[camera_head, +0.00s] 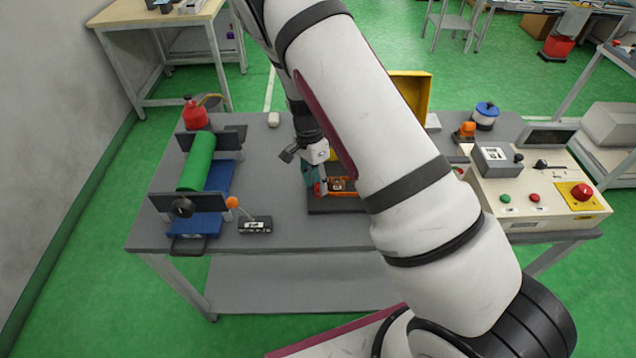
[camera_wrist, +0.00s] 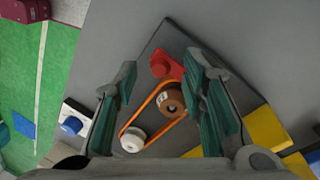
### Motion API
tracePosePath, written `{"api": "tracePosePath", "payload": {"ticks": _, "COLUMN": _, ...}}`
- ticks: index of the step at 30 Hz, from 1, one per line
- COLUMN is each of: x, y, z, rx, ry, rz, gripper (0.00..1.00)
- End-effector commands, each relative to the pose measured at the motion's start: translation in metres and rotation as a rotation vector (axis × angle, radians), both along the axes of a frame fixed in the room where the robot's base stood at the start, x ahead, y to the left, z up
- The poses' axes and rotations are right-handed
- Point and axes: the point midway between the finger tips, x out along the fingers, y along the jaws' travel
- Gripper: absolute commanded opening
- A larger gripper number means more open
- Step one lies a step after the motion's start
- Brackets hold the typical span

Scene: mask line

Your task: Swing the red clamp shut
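The red clamp (camera_wrist: 162,66) sits near the top corner of a dark base plate (camera_wrist: 170,35) in the wrist view, with a round red knob and an arm running right behind my right finger. It shows small in the head view (camera_head: 319,188), partly hidden by my gripper. An orange belt (camera_wrist: 151,103) loops around a brown pulley (camera_wrist: 171,101) and a white pulley (camera_wrist: 132,139) beside the clamp. My gripper (camera_wrist: 160,68) is open, its green-padded fingers on either side of the clamp and pulleys. I cannot tell whether a finger touches the clamp.
A green roller (camera_head: 198,161) in a blue-based stand is at the table's left, with an orange-knobbed lever box (camera_head: 255,225) beside it. A control panel (camera_head: 535,195) with a red button stands right. A yellow panel (camera_head: 412,92) rises behind my arm.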

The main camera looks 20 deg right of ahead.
Motion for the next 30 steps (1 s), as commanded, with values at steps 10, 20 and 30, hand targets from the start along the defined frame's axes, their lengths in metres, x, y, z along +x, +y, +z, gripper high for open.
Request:
{"api": "tracePosePath", "payload": {"ticks": 10, "x": -0.0016, "y": -0.0005, "z": -0.0095, "rx": 0.001, "ry": -0.001, "rz": -0.001, "gripper": 0.38}}
{"api": "tracePosePath", "payload": {"ticks": 20, "x": -0.0016, "y": -0.0006, "z": -0.0091, "rx": 0.0, "ry": 0.0, "rz": -0.001, "gripper": 0.0}}
{"api": "tracePosePath", "payload": {"ticks": 30, "x": -0.0021, "y": -0.003, "z": -0.0091, "rx": 0.0, "ry": -0.001, "rz": 0.038, "gripper": 0.0}}
